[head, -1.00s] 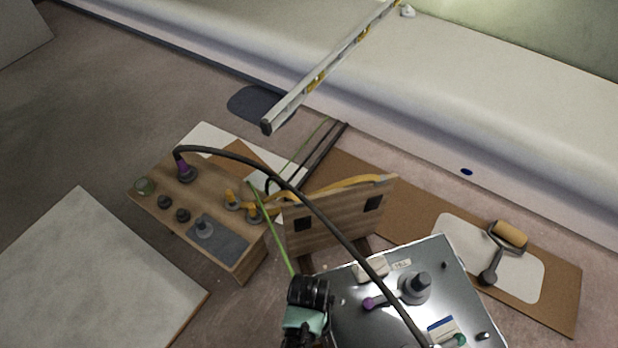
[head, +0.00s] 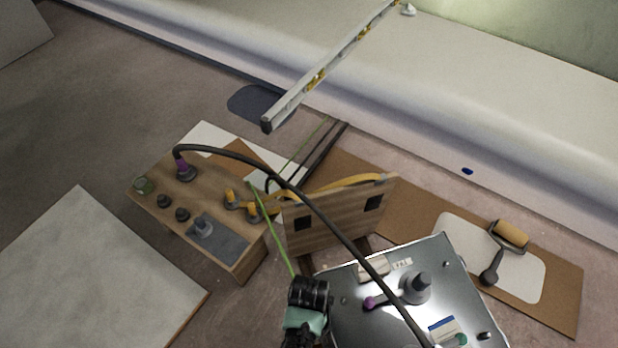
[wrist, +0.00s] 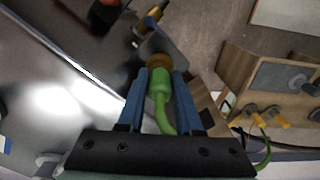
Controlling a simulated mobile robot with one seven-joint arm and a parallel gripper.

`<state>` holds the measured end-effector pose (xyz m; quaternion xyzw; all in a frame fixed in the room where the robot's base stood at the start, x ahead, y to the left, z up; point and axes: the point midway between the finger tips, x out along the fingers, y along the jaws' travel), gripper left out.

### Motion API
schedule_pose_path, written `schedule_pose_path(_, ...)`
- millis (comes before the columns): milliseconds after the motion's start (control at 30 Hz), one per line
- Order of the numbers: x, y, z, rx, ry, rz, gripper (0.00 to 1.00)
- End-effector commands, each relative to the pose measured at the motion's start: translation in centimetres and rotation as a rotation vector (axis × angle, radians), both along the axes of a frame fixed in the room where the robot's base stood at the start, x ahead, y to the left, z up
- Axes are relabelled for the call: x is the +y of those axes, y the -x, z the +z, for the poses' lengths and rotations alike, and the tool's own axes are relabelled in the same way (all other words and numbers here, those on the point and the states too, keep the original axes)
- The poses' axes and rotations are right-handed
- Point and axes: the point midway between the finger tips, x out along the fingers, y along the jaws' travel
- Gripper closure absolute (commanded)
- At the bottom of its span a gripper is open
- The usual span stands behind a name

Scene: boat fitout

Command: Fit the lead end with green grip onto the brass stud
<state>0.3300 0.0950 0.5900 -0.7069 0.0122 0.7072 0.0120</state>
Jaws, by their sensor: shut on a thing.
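My gripper (wrist: 159,74) is shut on the green grip (wrist: 161,88) of the lead end, held between its two blue fingers. A brown, brass-coloured ring (wrist: 158,63) forms the tip of the lead end, pointing away from my wrist. A brass-coloured stud (wrist: 148,20) stands just ahead of the tip in the wrist view, by the edge of the metal panel; a gap seems to separate them. In the head view my gripper (head: 308,292) is beside the panel's left edge, and the green lead (head: 273,232) runs up from it to the wooden box. I cannot make out the stud there.
The shiny metal panel (head: 350,325) has a grey knob and a purple-ended lever. A thick black cable (head: 330,222) arches over it from the wooden box (head: 240,265). A wooden board (head: 330,232) stands between them. A roller (head: 508,236) lies at right.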

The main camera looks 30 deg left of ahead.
Motion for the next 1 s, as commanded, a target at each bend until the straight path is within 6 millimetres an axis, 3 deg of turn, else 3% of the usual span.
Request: schedule_pose_path(1000, 0.0, 0.0, -1.2, -0.001, 0.000, 0.000, 1.00)
